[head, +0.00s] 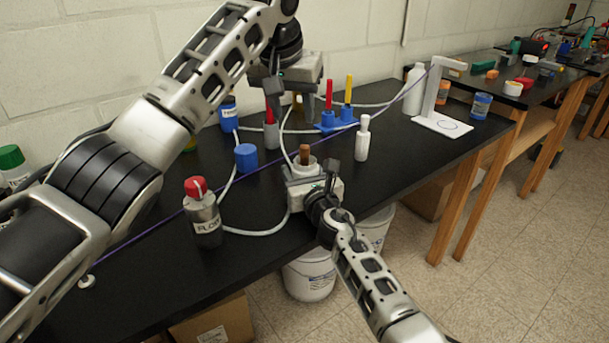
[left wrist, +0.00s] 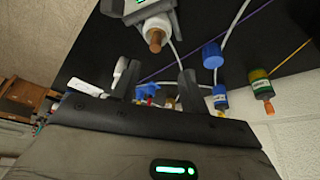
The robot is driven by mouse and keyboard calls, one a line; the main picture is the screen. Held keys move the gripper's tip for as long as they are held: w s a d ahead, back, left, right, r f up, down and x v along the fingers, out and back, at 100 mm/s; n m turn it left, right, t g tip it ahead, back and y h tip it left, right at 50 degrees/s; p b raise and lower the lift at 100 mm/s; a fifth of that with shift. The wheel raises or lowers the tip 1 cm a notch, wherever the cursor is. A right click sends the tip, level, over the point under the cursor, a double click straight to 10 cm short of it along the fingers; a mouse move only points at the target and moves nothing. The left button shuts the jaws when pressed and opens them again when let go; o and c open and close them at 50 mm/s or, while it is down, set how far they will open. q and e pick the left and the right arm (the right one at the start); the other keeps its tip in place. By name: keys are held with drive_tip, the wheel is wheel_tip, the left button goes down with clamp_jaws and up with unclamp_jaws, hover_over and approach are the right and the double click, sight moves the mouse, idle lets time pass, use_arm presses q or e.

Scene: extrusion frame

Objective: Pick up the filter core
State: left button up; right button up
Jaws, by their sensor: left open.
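The filter core, a brown cylinder (head: 304,152), stands upright and sticks out of a white filter housing (head: 305,168). The core also shows in the left wrist view (left wrist: 155,41), with the white housing (left wrist: 154,26) around its base. My right gripper (head: 308,176) is around the housing near the table's front edge and appears shut on it; its fingers are partly hidden. My left gripper (head: 290,112) is open and empty, pointing down above and behind the core, apart from it. Its two fingers show in the left wrist view (left wrist: 155,84).
A blue cap (head: 246,158) and a red-capped bottle (head: 204,215) stand left of the housing. A white bottle (head: 362,140) stands right. Red and yellow tools in a blue holder (head: 337,120) and looping grey hoses lie behind. The black table (head: 430,155) has free room at right.

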sight(303, 148)
use_arm(q)
drive_tip(key=x, duration=1.1)
drive_tip(key=shift+s+d+f, duration=0.15)
drive_tip(key=shift+s+d, duration=0.15)
clamp_jaws()
